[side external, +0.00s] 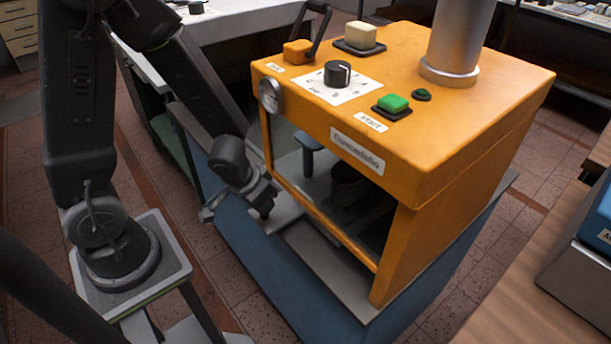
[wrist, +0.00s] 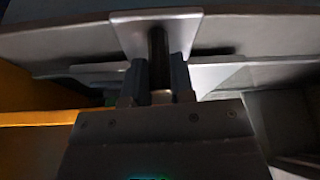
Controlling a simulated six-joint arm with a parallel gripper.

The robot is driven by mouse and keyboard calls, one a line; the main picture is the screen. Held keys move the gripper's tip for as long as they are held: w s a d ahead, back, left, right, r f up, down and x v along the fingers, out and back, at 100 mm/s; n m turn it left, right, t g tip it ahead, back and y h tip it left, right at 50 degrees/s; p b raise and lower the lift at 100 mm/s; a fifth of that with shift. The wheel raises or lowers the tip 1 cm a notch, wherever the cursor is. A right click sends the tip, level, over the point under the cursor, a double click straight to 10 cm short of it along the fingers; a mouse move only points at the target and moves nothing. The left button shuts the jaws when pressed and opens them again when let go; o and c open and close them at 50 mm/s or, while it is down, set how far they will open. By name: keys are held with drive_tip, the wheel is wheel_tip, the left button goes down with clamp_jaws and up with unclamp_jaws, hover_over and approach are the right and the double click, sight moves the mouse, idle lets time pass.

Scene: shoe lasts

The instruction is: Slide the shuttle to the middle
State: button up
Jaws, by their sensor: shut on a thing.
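My gripper (side external: 264,207) is low at the left end of the orange machine's front opening. In the wrist view my gripper (wrist: 157,82) has its two dark fingers closed on either side of a dark upright grip (wrist: 158,45). The grip stands at a light grey plate (wrist: 125,22), which I take to be part of the shuttle. In the side view a light grey surface (side external: 284,213) shows beside the gripper; the wrist and fingers hide the grip there. How far the shuttle sits along its track is not clear.
The orange machine (side external: 450,140) stands on a blue base (side external: 300,290). Inside its opening are a blue post with a wider top (side external: 308,143) and a dark round form (side external: 350,185). On its top are a black knob (side external: 337,74), a green button (side external: 393,102) and a lever (side external: 300,50).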

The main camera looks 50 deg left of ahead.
drive_tip(key=shift+a, duration=0.1)
drive_tip(key=shift+a+n+y, duration=0.4)
drive_tip(key=shift+a+n, duration=0.6)
drive_tip(key=shift+a, duration=1)
drive_tip(key=shift+a+n, duration=0.9)
drive_tip(key=shift+a, duration=1.2)
drive_tip(key=shift+n+g+y, duration=0.4)
drive_tip(key=shift+n+y, duration=0.1)
drive_tip(key=shift+n, duration=0.4)
drive_tip(key=shift+a, duration=4.4)
